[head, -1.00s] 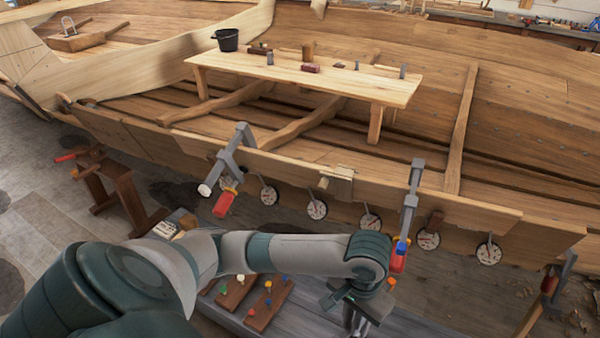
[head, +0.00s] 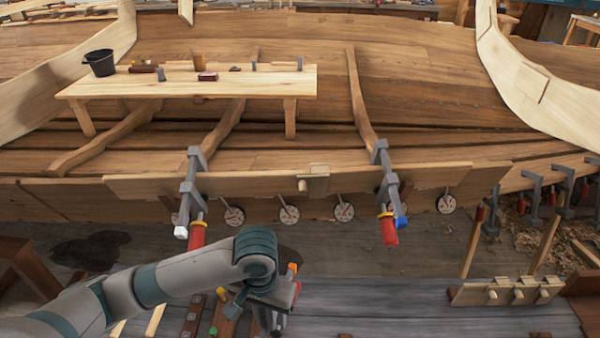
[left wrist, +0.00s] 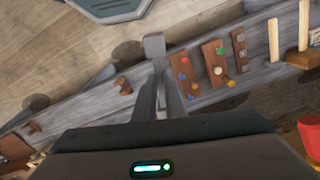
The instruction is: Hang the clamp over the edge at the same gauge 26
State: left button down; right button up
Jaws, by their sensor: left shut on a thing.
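My left gripper (head: 272,322) hangs low in front of the hull, above the grey bench. It is shut on what looks like a grey clamp, with an orange tip (head: 292,268) and a red part (head: 297,289) beside the gripper. The left wrist view shows a grey block (left wrist: 153,46) beyond the fingers and a red handle (left wrist: 310,140) at right. Two clamps hang over the plank edge (head: 250,183): one white-tipped (head: 190,190), one blue-tipped (head: 386,180). My right gripper is out of view.
A wooden block (head: 318,180) sits on the plank edge between the hanging clamps. A low table (head: 210,84) stands inside the hull. More clamps (head: 533,187) hang at far right. A pegged rack (head: 505,292) stands at lower right. The bench (head: 400,310) has bare room.

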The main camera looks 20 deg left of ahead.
pick_arm(q)
jog(key=shift+s+a, duration=0.15)
jog(key=shift+a, duration=0.25)
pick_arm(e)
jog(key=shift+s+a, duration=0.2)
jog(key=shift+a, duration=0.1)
pick_arm(q)
jog(key=shift+r, duration=0.1)
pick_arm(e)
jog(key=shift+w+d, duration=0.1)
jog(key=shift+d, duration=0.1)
